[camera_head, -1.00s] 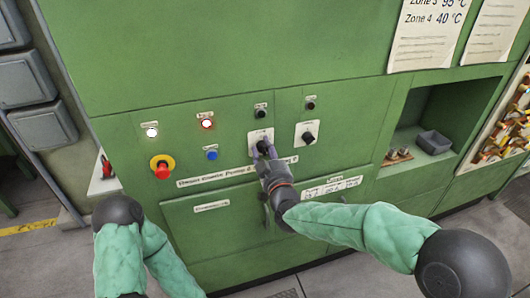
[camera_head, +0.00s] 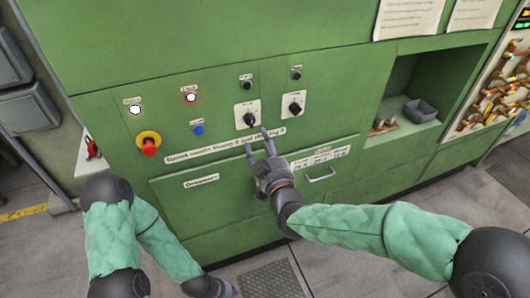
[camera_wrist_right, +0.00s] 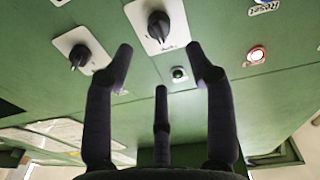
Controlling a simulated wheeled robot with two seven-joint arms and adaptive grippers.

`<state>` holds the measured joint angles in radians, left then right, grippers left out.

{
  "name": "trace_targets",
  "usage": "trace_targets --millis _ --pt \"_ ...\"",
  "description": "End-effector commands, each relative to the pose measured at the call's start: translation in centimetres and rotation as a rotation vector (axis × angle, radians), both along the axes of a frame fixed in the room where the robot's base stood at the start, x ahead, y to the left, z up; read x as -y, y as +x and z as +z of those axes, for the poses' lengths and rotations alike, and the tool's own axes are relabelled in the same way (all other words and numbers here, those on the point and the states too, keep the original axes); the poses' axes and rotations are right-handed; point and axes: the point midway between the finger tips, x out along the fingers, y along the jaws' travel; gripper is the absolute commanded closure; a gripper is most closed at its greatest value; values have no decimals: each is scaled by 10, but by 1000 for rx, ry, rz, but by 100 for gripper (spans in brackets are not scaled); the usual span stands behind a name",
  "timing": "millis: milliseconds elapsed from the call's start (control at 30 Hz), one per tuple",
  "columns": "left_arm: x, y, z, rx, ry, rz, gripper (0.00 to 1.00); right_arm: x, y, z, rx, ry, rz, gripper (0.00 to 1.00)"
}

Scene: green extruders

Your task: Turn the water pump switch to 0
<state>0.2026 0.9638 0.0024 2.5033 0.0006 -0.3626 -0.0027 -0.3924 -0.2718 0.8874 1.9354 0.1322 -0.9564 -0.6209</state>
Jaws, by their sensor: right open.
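Two black rotary switches on white square plates sit on the green panel. The left switch (camera_head: 250,120) also shows at the top of the right wrist view (camera_wrist_right: 158,26); the right switch (camera_head: 294,108) shows at the left there (camera_wrist_right: 80,56). I cannot read which one is labelled water pump. My right gripper (camera_head: 258,139) is open and empty, just below the left switch and apart from it. In the wrist view its spread fingers (camera_wrist_right: 158,62) frame the panel below that switch. My left gripper (camera_head: 208,287) is low at the bottom edge, mostly hidden.
A red emergency button (camera_head: 149,147) on yellow, a blue button (camera_head: 198,130), a white lamp (camera_head: 135,110) and a lit red lamp (camera_head: 191,97) are on the left of the panel. A drawer handle (camera_head: 320,176) is at lower right. An open niche holds a grey box (camera_head: 420,111).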

Motion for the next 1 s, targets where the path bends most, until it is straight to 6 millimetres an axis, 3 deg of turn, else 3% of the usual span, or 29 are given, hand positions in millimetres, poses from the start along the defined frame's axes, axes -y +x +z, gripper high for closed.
trace_targets --millis 300,867,1000 --pt "0 0 0 0 0 0 60 8 -28 -2 0 0 -1 45" --pt "0 0 0 0 0 0 60 9 -30 -3 -3 -1 -1 45" --pt "0 0 0 0 0 0 60 11 -25 -24 -62 -2 2 45"
